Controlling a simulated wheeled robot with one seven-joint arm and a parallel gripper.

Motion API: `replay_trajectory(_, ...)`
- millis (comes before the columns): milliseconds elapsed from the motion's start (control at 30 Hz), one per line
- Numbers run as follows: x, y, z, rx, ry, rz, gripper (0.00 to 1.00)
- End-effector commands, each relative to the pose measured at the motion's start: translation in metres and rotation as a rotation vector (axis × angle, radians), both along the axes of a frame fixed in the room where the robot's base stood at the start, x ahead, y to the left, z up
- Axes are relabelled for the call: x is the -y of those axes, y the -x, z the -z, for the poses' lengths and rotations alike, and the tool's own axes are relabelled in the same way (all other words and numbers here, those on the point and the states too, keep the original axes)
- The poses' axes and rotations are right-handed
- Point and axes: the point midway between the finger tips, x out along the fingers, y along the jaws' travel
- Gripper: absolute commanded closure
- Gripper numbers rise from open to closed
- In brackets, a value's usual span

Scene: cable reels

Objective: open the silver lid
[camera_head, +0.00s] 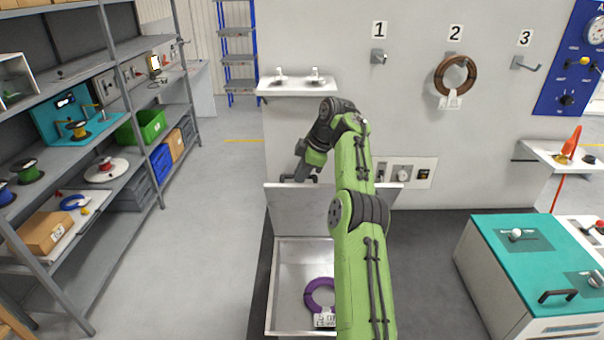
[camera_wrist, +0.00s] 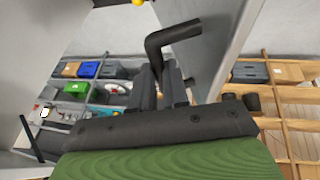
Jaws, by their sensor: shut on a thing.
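The silver lid (camera_head: 300,208) stands raised, roughly upright, at the back of the silver box (camera_head: 271,290) in the head view. The box's inside is exposed, and a purple cable coil (camera_head: 311,297) with a white tag lies in it. My gripper (camera_head: 299,179) is at the lid's upper edge, behind it. In the wrist view my gripper (camera_wrist: 161,88) is shut on the lid's black bent handle (camera_wrist: 172,40). My green arm hides the right part of the lid and box in the head view.
A teal-topped cabinet (camera_head: 520,245) stands at the right. A shelf rack (camera_head: 150,175) with bins and reels stands at the left. A brown coil (camera_head: 441,83) hangs on hook 2 of the back wall. The floor between rack and box is clear.

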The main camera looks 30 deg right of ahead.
Motion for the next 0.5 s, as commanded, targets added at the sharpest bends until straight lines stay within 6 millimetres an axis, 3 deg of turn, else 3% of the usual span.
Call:
replay_trajectory(33, 0.0012, 0.001, 0.0102, -0.02, -0.009, 0.004, 1.0)
replay_trajectory(300, 0.0012, 0.0012, 0.0106, -0.021, -0.009, 0.004, 1.0)
replay_trajectory(333, 0.0012, 0.0012, 0.0107, -0.021, -0.009, 0.004, 0.82)
replay_trajectory(500, 0.0009, 0.0006, 0.0083, -0.015, -0.007, 0.001, 0.6)
